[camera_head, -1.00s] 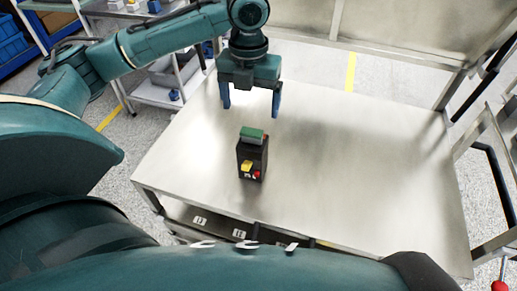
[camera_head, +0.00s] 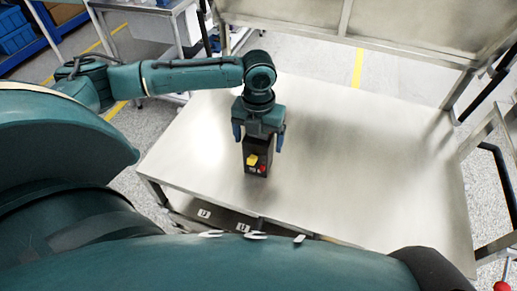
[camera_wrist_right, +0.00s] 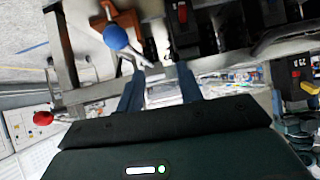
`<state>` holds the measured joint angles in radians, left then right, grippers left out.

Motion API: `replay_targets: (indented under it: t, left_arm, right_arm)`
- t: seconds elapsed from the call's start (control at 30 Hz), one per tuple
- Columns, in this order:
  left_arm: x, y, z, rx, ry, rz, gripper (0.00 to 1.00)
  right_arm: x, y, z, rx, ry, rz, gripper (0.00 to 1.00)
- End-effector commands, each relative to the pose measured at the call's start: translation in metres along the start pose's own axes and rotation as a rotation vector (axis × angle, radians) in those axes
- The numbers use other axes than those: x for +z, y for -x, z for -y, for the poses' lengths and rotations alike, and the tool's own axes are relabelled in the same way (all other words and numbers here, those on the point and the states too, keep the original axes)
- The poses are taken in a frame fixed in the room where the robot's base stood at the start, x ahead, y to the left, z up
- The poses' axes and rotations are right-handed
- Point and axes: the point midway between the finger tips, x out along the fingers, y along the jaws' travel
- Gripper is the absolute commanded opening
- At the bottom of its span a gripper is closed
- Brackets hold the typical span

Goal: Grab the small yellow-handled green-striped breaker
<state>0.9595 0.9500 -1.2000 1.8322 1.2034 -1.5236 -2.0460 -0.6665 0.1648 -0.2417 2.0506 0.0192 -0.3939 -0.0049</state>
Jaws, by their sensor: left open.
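The breaker (camera_head: 257,158) stands upright on the metal table. It has a black body, a yellow handle and a red button on its front. Its green top is hidden under my left gripper. My left gripper (camera_head: 258,146) is open, pointing down over the breaker, with one blue finger on each side of its upper part. I cannot tell whether the fingers touch it. My right gripper (camera_wrist_right: 160,90) shows in the right wrist view with two blue fingers apart and nothing clear between them. It is away from the breaker.
The metal table (camera_head: 370,160) is clear to the right of the breaker. An upright panel (camera_head: 410,35) borders its back edge. A shelf with labelled slots (camera_head: 222,219) lies below the front edge. Blue bins (camera_head: 14,32) stand at the far left.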

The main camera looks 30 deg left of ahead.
Motion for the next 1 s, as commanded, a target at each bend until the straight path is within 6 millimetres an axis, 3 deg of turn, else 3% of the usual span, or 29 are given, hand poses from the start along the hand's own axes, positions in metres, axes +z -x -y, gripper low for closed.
replay_targets:
  t: [0.2,1.0]
  left_arm:
    - [0.0,-0.0005,0.0002,0.0,-0.001,0.0,0.85]
    - [0.0,0.0,0.0001,0.0,0.0,0.0,0.19]
  right_arm:
    - [-0.0001,-0.0003,-0.0003,0.001,-0.001,0.0,0.36]
    - [-0.0058,0.0003,-0.001,0.003,-0.002,-0.012,0.36]
